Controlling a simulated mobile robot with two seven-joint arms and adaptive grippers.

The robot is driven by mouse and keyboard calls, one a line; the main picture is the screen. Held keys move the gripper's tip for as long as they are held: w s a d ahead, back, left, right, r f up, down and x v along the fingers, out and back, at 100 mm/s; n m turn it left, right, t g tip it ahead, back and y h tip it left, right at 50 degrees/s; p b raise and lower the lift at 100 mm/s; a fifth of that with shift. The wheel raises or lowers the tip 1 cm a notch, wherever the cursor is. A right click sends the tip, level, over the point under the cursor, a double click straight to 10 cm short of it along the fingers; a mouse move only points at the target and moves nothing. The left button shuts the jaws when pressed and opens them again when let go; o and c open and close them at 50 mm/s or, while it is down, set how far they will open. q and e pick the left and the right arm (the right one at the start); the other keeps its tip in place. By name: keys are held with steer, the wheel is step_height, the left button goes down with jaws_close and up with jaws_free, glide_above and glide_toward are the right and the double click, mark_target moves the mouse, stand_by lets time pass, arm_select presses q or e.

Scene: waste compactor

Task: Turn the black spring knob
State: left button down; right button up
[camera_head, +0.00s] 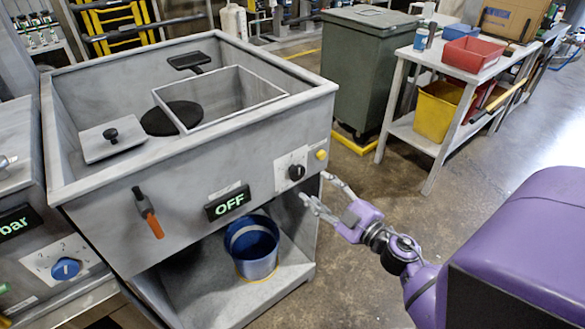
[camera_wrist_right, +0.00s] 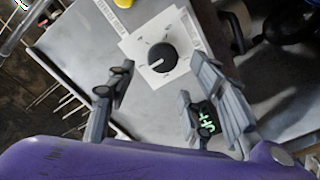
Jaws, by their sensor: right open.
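The black spring knob (camera_head: 296,172) sits on a white dial plate on the front panel of the grey compactor (camera_head: 180,214). In the right wrist view the knob (camera_wrist_right: 161,57) shows whole, with a white pointer line towards the lower left. My right gripper (camera_head: 312,187) is open, just right of the knob and apart from it in the head view. In the right wrist view its fingers (camera_wrist_right: 160,98) are spread, with the knob beyond the gap between them. Nothing is between the fingers. My left gripper is not in view.
A yellow button (camera_head: 321,155) is right of the knob. A display (camera_head: 228,203) reads OFF, and an orange-handled lever (camera_head: 149,215) is further left. A blue bucket (camera_head: 252,248) stands on the shelf below.

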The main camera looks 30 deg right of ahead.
mark_target(301, 171)
steer(key=w, duration=0.5)
steer(key=shift+w+a+r+p, duration=0.15)
steer(key=shift+w+a+p, duration=0.1)
steer(key=shift+w+p, duration=0.1)
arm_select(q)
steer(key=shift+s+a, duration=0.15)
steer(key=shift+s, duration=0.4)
arm_select(e)
steer(key=shift+w, duration=0.55)
steer(key=c, duration=1)
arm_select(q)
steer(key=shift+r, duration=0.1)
arm_select(e)
steer(key=shift+r, duration=0.1)
